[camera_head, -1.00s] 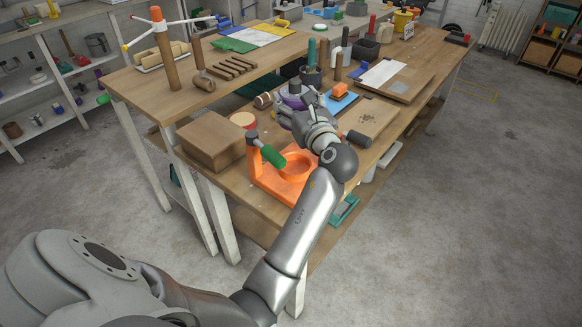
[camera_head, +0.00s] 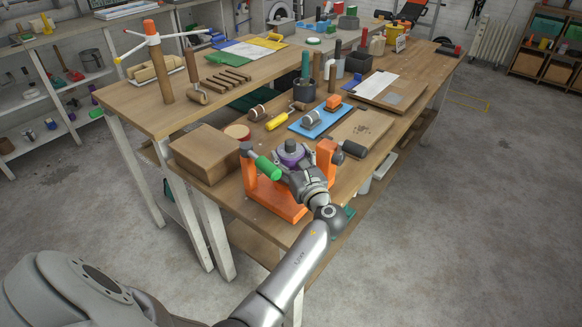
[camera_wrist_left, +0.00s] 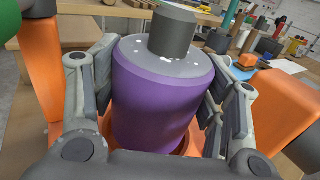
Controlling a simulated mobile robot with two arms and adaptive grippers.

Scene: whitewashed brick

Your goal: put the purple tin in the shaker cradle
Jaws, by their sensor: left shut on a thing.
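The purple tin (camera_head: 291,158), with a grey lid and dark cap, is upright between the posts of the orange shaker cradle (camera_head: 272,198). In the left wrist view the tin (camera_wrist_left: 155,105) fills the middle, with the fingers of my left gripper (camera_head: 294,170) closed on both its sides. Part of the cradle's orange ring (camera_wrist_left: 193,140) shows low beside the tin. The tin's bottom is hidden, so I cannot tell whether it rests in the ring or is just above it. My right gripper is not in view.
A green handle (camera_head: 268,167) sticks out at the cradle's left post and a dark knob (camera_head: 354,149) at its right. A cardboard-brown box (camera_head: 205,153) stands left of the cradle. A blue tray (camera_head: 321,121) and a yellow-handled tool (camera_head: 280,121) lie behind it.

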